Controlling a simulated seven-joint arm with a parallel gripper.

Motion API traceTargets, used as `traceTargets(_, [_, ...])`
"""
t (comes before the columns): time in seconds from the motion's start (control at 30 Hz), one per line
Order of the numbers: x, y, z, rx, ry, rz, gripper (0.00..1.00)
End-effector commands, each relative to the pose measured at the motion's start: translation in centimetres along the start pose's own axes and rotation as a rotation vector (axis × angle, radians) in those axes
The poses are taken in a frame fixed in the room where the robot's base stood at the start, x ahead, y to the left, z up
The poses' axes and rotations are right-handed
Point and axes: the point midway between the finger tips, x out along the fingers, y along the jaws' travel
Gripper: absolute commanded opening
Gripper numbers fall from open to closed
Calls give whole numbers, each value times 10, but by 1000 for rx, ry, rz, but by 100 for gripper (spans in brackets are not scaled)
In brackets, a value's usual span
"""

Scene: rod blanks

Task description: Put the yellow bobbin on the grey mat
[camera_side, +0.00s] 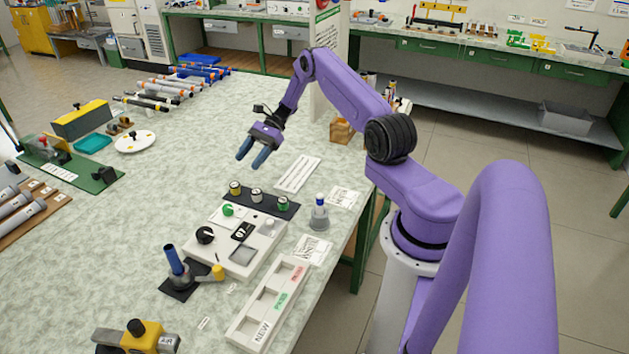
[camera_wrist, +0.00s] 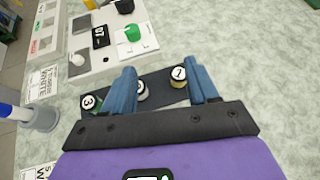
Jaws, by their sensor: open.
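The yellow bobbin (camera_side: 235,187) stands upright at the left end of a dark strip. In the wrist view it is the bobbin with a white top marked 1 (camera_wrist: 178,76), seen between the fingers, nearer the right one. A flat grey square (camera_side: 243,256) on the white panel looks like the grey mat; in the wrist view it seems to lie near the top edge (camera_wrist: 82,22). My gripper (camera_side: 252,160) is open and empty, above and behind the strip. Its blue fingers (camera_wrist: 162,72) point down toward the strip, with a gap above the bobbins.
A white-grey bobbin (camera_side: 257,195) and a green bobbin (camera_side: 283,203) share the dark strip (camera_side: 270,202). The white panel (camera_side: 262,243) carries knobs and a display. A grey stand with a blue top (camera_side: 319,213) is to the right.

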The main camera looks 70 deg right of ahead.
Motion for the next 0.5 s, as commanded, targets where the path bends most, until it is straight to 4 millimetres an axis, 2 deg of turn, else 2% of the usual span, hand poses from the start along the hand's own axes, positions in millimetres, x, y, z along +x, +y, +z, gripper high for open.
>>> traceTargets(0.03, [16, 1, 26, -70, 31, 74, 59])
traceTargets(0.17, [50, 17, 81, -249, 107, 252, 59])
traceTargets(0.27, [74, 38, 121, -396, 158, 385, 59])
traceTargets(0.37, [93, 65, 157, -551, 201, 514, 59])
traceTargets(0.5, [113, 110, 202, -781, 248, 686, 59])
